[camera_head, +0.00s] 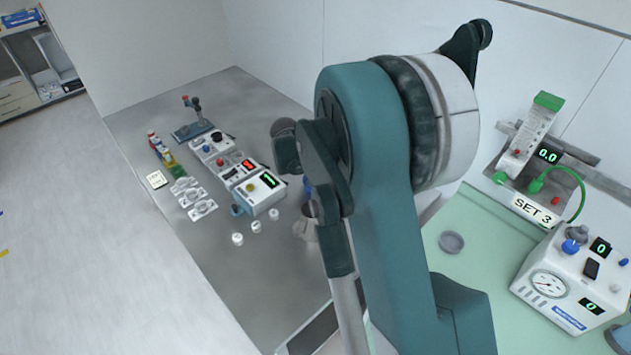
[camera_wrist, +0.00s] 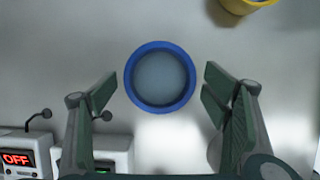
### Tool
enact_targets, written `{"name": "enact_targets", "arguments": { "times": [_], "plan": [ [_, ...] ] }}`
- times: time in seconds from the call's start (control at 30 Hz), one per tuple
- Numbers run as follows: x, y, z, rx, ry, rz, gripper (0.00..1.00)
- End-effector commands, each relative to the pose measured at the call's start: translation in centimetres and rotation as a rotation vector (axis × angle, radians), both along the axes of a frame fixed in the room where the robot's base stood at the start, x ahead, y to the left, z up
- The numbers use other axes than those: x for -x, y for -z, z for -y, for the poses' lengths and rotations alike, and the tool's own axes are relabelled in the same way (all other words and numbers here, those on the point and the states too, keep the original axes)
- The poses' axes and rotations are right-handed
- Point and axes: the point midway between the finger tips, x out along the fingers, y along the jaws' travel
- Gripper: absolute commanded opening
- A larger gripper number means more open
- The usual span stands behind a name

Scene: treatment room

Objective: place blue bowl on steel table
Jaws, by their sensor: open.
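The blue bowl (camera_wrist: 160,102) shows from above in the wrist view, a round blue rim with a grey-blue inside. It appears over the grey steel table (camera_wrist: 60,60); I cannot tell whether it rests on it. My gripper (camera_wrist: 160,82) is open, with one finger on each side of the bowl and a visible gap at both sides. In the head view the steel table (camera_head: 215,265) lies at left centre. My arm hides part of it there, and a small blue patch beside the arm is too hidden to identify.
Boxy devices with lit displays (camera_head: 262,192) stand on the steel table, one reading OFF (camera_wrist: 17,159) in the wrist view. A yellow container (camera_wrist: 245,4) is at the top right there. Small white jars (camera_head: 238,239) stand nearby. A green-topped counter (camera_head: 480,215) holds more equipment at right.

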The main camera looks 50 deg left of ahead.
Motion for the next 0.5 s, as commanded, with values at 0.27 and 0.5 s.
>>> {"name": "enact_targets", "arguments": {
  "times": [0.27, 0.5],
  "plan": [
    [1.7, -4.0, 0.0, 0.000, -0.001, 0.000, 0.75],
    [2.9, -7.1, 0.0, 0.000, -0.001, 0.000, 0.75]
  ]
}}
